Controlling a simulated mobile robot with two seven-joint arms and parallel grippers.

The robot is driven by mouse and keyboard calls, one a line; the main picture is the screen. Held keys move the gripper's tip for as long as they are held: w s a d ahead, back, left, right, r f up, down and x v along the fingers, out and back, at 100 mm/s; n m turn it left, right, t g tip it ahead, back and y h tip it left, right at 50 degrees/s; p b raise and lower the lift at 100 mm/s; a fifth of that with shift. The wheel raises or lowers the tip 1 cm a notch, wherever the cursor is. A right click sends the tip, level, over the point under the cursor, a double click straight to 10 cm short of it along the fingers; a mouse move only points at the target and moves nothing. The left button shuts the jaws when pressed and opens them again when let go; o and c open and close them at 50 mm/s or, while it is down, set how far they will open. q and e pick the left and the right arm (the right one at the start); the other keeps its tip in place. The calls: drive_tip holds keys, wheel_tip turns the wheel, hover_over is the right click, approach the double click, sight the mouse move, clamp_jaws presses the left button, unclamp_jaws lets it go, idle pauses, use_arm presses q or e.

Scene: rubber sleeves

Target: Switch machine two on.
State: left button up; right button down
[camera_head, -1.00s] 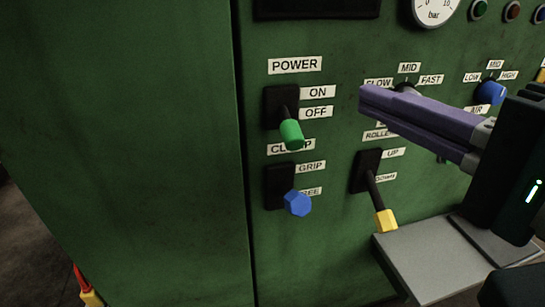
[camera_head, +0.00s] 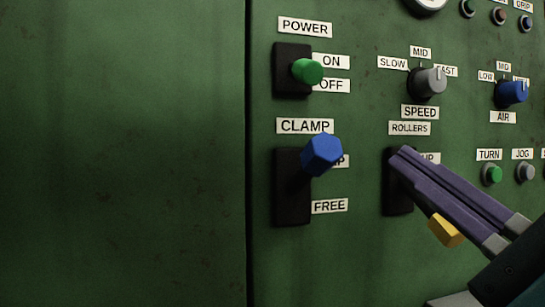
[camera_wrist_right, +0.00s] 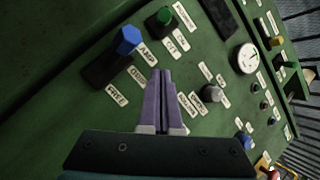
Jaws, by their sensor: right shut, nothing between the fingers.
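The green machine panel has a POWER lever with a green knob (camera_head: 308,71), standing out from a black slot (camera_head: 289,90). The knob shows beside the ON and OFF labels. I cannot tell which position it is in. The knob also shows at the top of the right wrist view (camera_wrist_right: 164,18). My right gripper (camera_head: 401,157), with purple fingers, is shut and empty. It is in front of the ROLLERS slot, below and right of the POWER lever and apart from it. The fingers also show in the wrist view (camera_wrist_right: 160,75). My left gripper is not in view.
A blue-knobbed CLAMP lever (camera_head: 321,155) is tilted up near GRIP, just left of my fingertips. The yellow ROLLERS knob (camera_head: 446,230) is low, partly behind my fingers. A grey SPEED knob (camera_head: 427,82) and blue AIR knob (camera_head: 511,93) are above. The panel's left is bare.

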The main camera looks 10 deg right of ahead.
sight(301, 72)
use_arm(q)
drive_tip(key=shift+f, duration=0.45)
use_arm(e)
drive_tip(key=shift+d+f, duration=0.1)
drive_tip(key=shift+f, duration=0.15)
use_arm(q)
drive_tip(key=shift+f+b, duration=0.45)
drive_tip(key=shift+b, duration=0.1)
use_arm(e)
drive_tip(key=w+a+r, duration=0.4)
drive_tip(key=w+r, duration=0.3)
drive_tip(key=shift+w+a+r, duration=0.25)
drive_tip(key=shift+a, duration=0.15)
